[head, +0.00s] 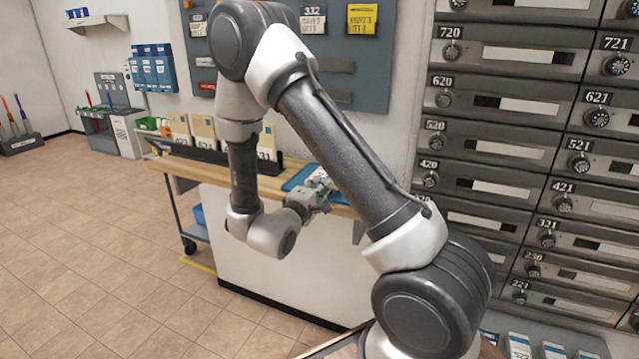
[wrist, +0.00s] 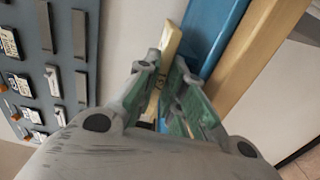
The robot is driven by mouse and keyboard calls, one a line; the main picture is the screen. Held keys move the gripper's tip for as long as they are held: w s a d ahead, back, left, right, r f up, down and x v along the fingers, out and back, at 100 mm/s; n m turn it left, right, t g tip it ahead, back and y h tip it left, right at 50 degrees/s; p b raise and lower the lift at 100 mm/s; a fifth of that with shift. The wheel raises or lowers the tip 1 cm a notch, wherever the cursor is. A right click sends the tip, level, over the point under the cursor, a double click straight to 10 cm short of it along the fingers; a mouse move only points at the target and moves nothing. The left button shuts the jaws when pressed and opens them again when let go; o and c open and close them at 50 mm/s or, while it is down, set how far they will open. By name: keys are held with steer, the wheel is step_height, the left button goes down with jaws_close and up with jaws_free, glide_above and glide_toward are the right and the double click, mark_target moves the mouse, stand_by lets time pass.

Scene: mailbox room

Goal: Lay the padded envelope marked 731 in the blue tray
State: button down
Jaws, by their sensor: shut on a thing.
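My gripper (head: 318,192) is over the blue tray (head: 296,181) on the counter in the head view. In the wrist view my gripper (wrist: 165,82) is shut on a thin, cream-tan padded envelope (wrist: 171,44), seen nearly edge-on between the fingers. Faint dark marks show on it, but I cannot read its number. The blue tray (wrist: 230,34) lies just right of the envelope in the wrist view; I cannot tell whether they touch. In the head view the held envelope is hard to make out behind my gripper.
A dark rack holds several tan envelopes (head: 202,132) upright on the wooden counter (head: 182,166), left of the tray; my arm partly hides them. A grey-blue board (head: 375,75) hangs on the wall behind. Grey numbered mailboxes (head: 490,145) fill the right. Open tiled floor (head: 90,240) lies left.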

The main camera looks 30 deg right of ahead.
steer(key=c, duration=1.4)
jaws_free()
steer(key=shift+c, duration=0.2)
steer(key=shift+f, duration=0.15)
steer(key=shift+c, duration=0.3)
steer(key=shift+f, duration=0.4)
steer(key=shift+c, duration=1.2)
steer(key=shift+s+a, duration=0.15)
steer(key=o, duration=0.4)
steer(key=shift+v, duration=5.8)
steer(key=shift+r, duration=0.15)
